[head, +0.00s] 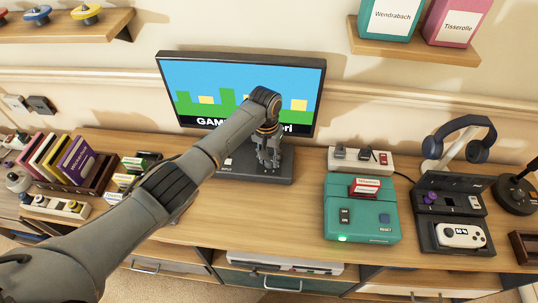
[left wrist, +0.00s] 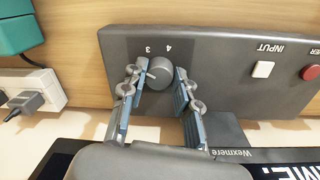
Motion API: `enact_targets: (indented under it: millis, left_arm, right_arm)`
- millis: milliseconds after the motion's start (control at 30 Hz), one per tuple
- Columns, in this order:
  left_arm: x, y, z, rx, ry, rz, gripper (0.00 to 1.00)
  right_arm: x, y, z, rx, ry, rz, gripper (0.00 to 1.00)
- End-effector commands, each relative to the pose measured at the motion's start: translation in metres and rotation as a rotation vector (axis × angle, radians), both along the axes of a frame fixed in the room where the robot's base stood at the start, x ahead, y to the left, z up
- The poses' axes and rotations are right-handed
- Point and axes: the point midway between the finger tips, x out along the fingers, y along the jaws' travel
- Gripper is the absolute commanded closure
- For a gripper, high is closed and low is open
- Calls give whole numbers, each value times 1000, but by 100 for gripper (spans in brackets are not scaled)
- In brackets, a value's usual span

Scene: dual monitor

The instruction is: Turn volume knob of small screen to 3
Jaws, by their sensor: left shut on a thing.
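The small screen (head: 215,80) stands on the wooden desk and shows a bright game picture. Its dark base (head: 278,172) carries the controls. My left arm reaches across the screen, and my left gripper (head: 268,160) points down at the base. In the left wrist view the grey volume knob (left wrist: 160,70) sits between the fingertips of my left gripper (left wrist: 156,84), which is shut on it. The numbers 3 and 4 show upside down beside the knob. A pale pointer mark shows on the knob; its exact setting is unclear. My right gripper is not in view.
A white INPUT button (left wrist: 263,69) and a red button (left wrist: 311,72) are on the same base. A teal console (head: 362,210), power strip (head: 372,160) and headphones (head: 465,135) stand to the right. Game cases (head: 78,158) are at left. Bare desk lies before the base.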

Motion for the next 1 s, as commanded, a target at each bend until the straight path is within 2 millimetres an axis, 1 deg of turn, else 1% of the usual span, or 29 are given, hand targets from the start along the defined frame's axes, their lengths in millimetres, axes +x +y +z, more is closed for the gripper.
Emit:
enact_targets:
  millis: [100,500,700,1000]
  left_arm:
    - [0,0,2,-1,1,-104,100]
    - [1,1,0,0,0,-416,100]
    - [1,0,0,-1,0,-511,100]
    - [1,0,0,-1,1,-567,100]
  right_arm:
    - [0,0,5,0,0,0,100]
    - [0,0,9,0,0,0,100]
    - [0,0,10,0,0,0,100]
    - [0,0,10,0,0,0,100]
